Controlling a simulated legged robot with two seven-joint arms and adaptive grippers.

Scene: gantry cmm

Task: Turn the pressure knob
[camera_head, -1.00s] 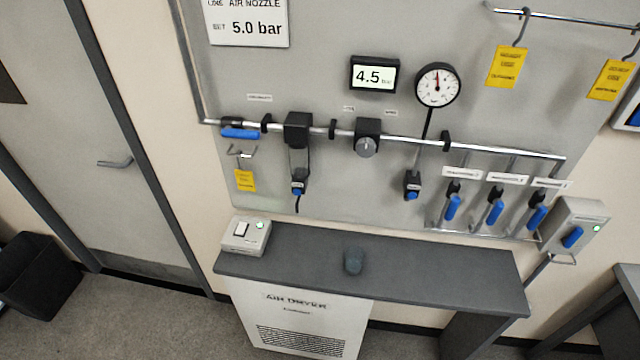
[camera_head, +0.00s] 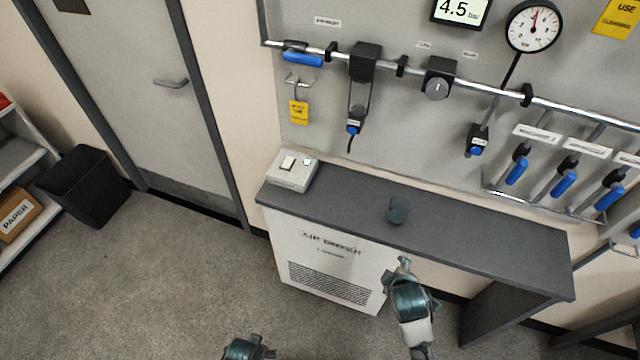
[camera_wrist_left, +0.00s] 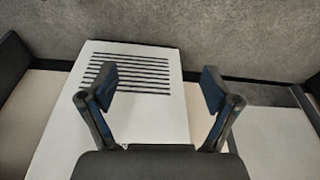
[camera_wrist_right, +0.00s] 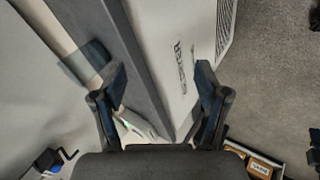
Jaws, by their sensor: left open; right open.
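The pressure knob (camera_head: 437,88) is a round grey dial on a black regulator block on the wall panel's pipe. The digital display (camera_head: 461,10) above it reads 4.5 bar. A round gauge (camera_head: 533,27) with a red needle is beside the display. My right gripper (camera_wrist_right: 162,76) is open and empty in the right wrist view, with the bench edge and dryer front beyond it. My left gripper (camera_wrist_left: 158,84) is open and empty in the left wrist view, facing the dryer's vented front. Both arms show low in the head view, well below the knob.
The white air dryer (camera_head: 318,262) stands underneath. Several blue-handled valves (camera_head: 563,183) are at right.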

